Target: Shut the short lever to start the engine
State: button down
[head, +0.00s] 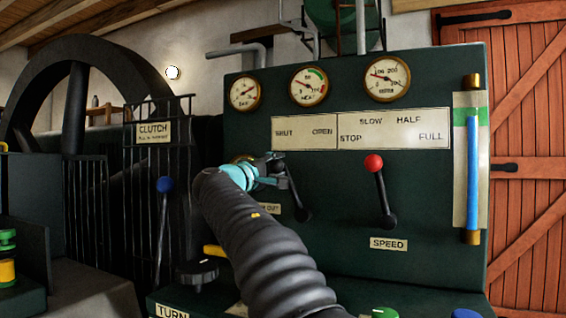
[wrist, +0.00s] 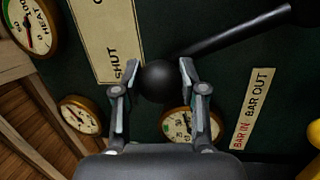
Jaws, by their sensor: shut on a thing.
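The short lever (head: 296,197) is on the dark green panel, below the SHUT/OPEN plate (head: 305,132). It leans up and left from its pivot, toward the SHUT side. My gripper (head: 275,170) is at its top end and hides the knob in the head view. In the wrist view, my gripper (wrist: 155,80) has its two fingers either side of the lever's black ball knob (wrist: 158,82), shut on it. The black shaft (wrist: 235,32) runs from the knob to the upper right. The word SHUT (wrist: 126,72) is close beside the knob.
The red-knobbed speed lever (head: 373,162) stands right of my arm, near STOP and SLOW. Three gauges (head: 308,87) sit above. A blue-knobbed clutch lever (head: 164,184) and barred guard are left. Below are a black knob (head: 197,272) and a yellow handle (head: 214,251).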

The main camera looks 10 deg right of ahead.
jog(key=shift+w+a+f+n, duration=0.1)
jog(key=shift+w+a+n, duration=0.1)
jog(key=shift+n, duration=0.1)
jog(key=c, duration=0.6)
grip_release()
jog(key=shift+a, duration=0.1)
jog(key=v, duration=1.2)
jog(key=shift+f, duration=0.2)
jog(key=shift+s, duration=0.1)
